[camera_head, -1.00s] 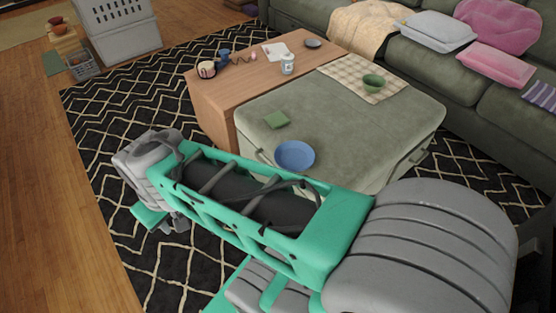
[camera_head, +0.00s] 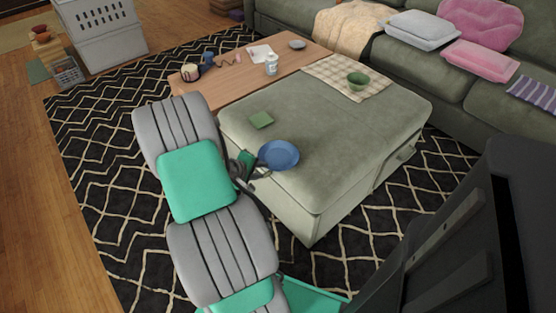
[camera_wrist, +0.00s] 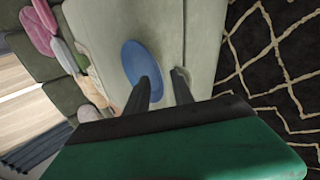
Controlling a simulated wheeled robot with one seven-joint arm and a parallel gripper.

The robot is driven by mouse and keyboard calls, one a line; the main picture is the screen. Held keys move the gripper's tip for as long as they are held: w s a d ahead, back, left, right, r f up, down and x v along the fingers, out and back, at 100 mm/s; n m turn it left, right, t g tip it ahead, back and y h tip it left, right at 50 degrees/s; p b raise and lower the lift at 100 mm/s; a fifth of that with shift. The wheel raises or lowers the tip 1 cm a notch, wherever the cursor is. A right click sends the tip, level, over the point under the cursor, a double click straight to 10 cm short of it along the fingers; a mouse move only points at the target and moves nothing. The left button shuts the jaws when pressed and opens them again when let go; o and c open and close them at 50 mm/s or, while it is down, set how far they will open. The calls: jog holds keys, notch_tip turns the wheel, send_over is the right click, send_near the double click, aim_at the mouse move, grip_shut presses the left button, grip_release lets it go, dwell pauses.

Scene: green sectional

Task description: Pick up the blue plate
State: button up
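The blue plate (camera_head: 279,154) lies on the near left part of the green-grey ottoman (camera_head: 340,125), close to its edge. My gripper (camera_head: 255,169) is at the plate's near left rim, partly hidden behind my arm. In the wrist view the blue plate (camera_wrist: 136,57) is beyond my open gripper (camera_wrist: 163,75). One finger overlaps the plate, and the other is outside its rim over the ottoman. I cannot tell whether either finger touches the plate.
A green bowl (camera_head: 358,79) stands on a checkered cloth (camera_head: 335,72) farther back. A wooden table (camera_head: 225,92) with a white jar (camera_head: 271,66) adjoins the ottoman. A green sofa (camera_head: 420,65) stands behind.

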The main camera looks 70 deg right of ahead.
jog(key=b+x, duration=0.1)
jog(key=x, duration=0.4)
jog(key=shift+d+f+b, duration=0.2)
jog(key=shift+d+b, duration=0.2)
jog(key=shift+w, duration=0.1)
grip_shut()
jog(key=shift+a, duration=0.1)
dwell(0.8)
